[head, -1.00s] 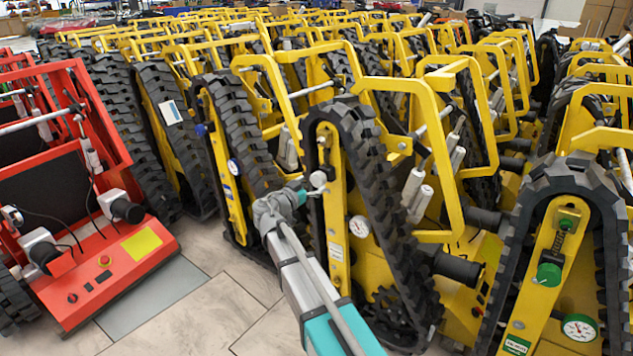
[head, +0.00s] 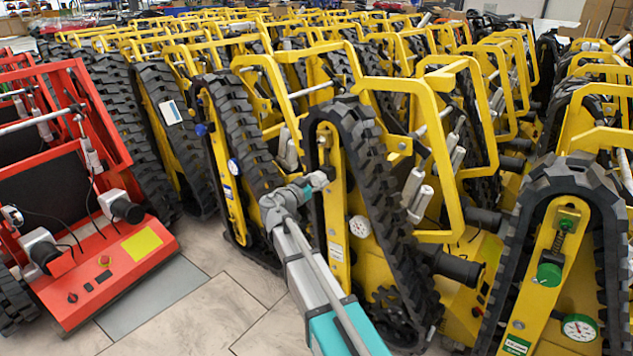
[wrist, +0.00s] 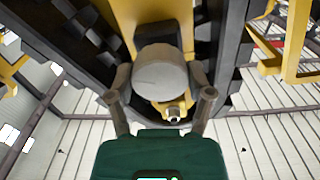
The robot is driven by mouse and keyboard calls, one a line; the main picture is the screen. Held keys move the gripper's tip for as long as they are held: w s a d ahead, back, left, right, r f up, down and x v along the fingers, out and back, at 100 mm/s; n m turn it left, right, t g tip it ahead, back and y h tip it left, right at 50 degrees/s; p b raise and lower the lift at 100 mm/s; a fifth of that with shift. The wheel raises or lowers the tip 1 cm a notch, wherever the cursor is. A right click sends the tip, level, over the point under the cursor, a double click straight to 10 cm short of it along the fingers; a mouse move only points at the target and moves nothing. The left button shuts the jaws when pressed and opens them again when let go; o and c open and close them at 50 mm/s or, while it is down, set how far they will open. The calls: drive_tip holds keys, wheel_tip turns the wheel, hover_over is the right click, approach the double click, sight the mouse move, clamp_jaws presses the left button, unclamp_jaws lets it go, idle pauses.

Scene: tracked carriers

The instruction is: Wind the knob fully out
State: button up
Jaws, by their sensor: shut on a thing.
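The knob (wrist: 160,72) is a round, pale grey cap in the middle of the wrist view. It sits in front of a yellow bar of a tracked carrier, between black tracks. My gripper (wrist: 160,92) has one finger on each side of the knob and is shut on it. In the head view my gripper (head: 318,181) is at the upper part of the yellow bar (head: 334,214) of the middle carrier. The knob cannot be made out clearly there. How far it is wound out cannot be told.
A white dial (head: 359,226) is below my gripper on the same carrier. A carrier at right has a green knob (head: 549,274) and a dial (head: 579,328). A red carrier (head: 115,265) stands at left. Bare floor (head: 215,310) lies between. Yellow carriers crowd behind.

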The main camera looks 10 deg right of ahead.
drive_tip(key=shift+c, duration=0.7)
drive_tip(key=shift+n, duration=0.4)
